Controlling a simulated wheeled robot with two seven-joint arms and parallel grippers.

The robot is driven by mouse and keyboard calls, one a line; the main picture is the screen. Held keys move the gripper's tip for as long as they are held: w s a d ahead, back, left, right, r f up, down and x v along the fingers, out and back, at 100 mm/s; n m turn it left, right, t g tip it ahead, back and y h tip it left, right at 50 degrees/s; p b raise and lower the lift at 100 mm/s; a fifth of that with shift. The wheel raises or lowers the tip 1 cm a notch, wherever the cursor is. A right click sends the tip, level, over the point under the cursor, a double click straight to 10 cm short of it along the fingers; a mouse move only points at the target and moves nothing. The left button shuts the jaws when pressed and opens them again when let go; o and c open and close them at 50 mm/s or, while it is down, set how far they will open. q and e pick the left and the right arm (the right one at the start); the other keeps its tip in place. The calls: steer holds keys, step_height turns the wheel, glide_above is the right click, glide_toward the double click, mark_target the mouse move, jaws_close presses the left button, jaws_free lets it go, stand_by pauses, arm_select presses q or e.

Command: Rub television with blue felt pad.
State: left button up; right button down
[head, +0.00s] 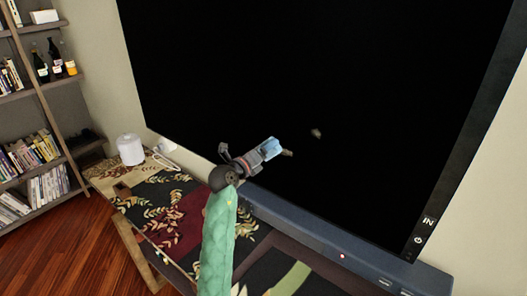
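The television (330,70) is a large black screen that fills the upper middle and right of the head view. A small greyish-brown spot (316,133) shows on its dark surface. My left gripper (267,152) is in front of the lower left part of the screen, at the end of a green arm that comes up from the bottom, left of the middle. It is shut on a light blue pad (271,146), which seems to be the felt pad. I cannot tell whether the pad touches the screen. My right gripper is not in view.
A cabinet with a dark leaf-patterned top (165,205) stands below the screen. A dark blue bar (330,238) runs along the television's lower edge. A bookshelf (35,130) with books and bottles is at the left; wooden floor lies in front.

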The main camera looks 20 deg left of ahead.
arm_select(q)
steer(key=shift+x, duration=0.95)
steer(key=shift+s+d+p, duration=0.1)
steer(key=shift+p, duration=0.3)
